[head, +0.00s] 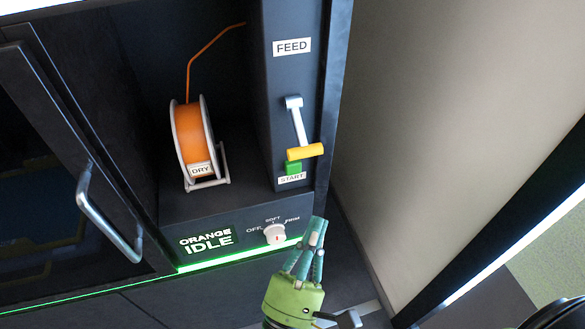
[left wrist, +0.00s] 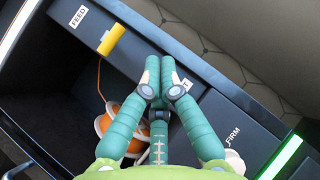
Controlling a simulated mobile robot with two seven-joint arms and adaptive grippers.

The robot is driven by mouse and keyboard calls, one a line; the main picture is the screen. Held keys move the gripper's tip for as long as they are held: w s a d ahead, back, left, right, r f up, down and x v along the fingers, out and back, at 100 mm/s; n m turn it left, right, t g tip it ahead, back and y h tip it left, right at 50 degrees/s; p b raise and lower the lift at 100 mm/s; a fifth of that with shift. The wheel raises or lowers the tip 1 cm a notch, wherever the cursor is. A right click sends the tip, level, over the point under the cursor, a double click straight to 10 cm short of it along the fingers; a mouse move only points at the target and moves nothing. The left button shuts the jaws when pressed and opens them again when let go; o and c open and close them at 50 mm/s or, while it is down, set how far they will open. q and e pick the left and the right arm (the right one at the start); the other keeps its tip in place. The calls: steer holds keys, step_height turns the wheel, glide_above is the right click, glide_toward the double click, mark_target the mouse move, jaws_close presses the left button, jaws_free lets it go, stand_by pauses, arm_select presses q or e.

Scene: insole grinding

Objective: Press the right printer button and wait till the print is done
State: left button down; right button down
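The printer panel has a small green START button (head: 293,167) just below the yellow handle of the FEED lever (head: 305,152). A display (head: 207,241) reads "ORANGE IDLE". A white knob (head: 275,233) sits beside it, with OFF, SOFT and FIRM labels. My left gripper (head: 314,232), green with teal fingers, is in front of the panel, below and right of the button and apart from it in the head view. In the left wrist view its fingertips (left wrist: 163,82) are together with nothing seen between them, and they hide the button. My right gripper is not in view.
An orange filament spool (head: 190,135) marked DRY stands in the open bay, its strand rising up. A dark glass door (head: 65,190) with a metal handle (head: 108,215) is at the left. A beige wall (head: 440,120) closes off the right side. A green light strip runs under the panel.

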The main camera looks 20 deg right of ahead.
arm_select(q)
steer(key=b, duration=0.2)
glide_toward(301, 165)
steer(key=shift+s+d+r+x, duration=0.1)
steer(key=shift+s+x, duration=0.05)
steer(key=shift+x, duration=0.75)
steer(key=shift+s+d+r+x, duration=0.1)
steer(key=shift+x, duration=0.85)
steer(key=shift+s+d+r+x, duration=0.1)
steer(key=shift+s+x, duration=0.05)
steer(key=shift+x, duration=0.75)
steer(key=shift+w, duration=0.15)
steer(key=shift+w, duration=0.25)
steer(key=shift+w, duration=0.45)
steer(key=shift+s, duration=0.9)
steer(key=shift+s, duration=0.1)
